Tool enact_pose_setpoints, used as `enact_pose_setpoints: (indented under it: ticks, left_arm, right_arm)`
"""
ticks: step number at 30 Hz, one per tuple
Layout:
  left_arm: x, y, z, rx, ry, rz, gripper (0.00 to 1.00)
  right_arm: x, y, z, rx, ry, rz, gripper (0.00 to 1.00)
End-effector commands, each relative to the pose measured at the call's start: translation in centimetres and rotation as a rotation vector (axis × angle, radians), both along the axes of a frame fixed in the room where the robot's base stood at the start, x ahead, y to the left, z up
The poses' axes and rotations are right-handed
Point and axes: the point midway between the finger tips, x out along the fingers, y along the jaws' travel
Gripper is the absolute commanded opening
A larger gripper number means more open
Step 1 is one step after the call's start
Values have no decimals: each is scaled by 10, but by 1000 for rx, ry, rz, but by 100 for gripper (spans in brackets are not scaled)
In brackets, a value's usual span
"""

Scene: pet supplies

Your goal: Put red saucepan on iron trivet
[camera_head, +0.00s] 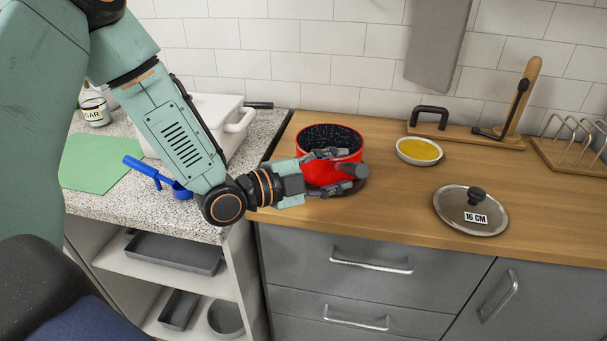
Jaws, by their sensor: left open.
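The red saucepan (314,140), with a dark speckled inside, stands upright on the wooden counter near the wall. A dark round edge (364,187) shows below it at the right; it may be the iron trivet, but the pan and gripper hide most of it. My left gripper (336,172) is open in front of the saucepan, one finger above the other. A dark, stubby handle end (354,170) shows at the fingertips; I cannot tell whether the fingers touch it. My right gripper is not in view.
A glass lid marked 16 CM (458,217) and a yellow-filled dish (419,151) lie to the right. A white pot (214,112), blue-handled tool (150,171) and green sheet (98,164) are on the left counter. Wooden racks stand at the back right. The counter's front middle is clear.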

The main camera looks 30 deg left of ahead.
Motion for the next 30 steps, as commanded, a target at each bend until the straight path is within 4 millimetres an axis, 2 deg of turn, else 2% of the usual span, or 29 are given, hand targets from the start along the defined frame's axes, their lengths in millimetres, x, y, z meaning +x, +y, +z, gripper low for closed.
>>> enact_pose_setpoints:
  ticks: [15,24,30]
  left_arm:
    - [-39,24,8,-6,-1,2,47]
    - [-56,36,10,-5,0,2,47]
    - [-61,39,10,-1,-1,-1,47]
  right_arm:
    - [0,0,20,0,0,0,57]
    - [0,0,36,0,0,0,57]
    - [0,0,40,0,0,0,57]
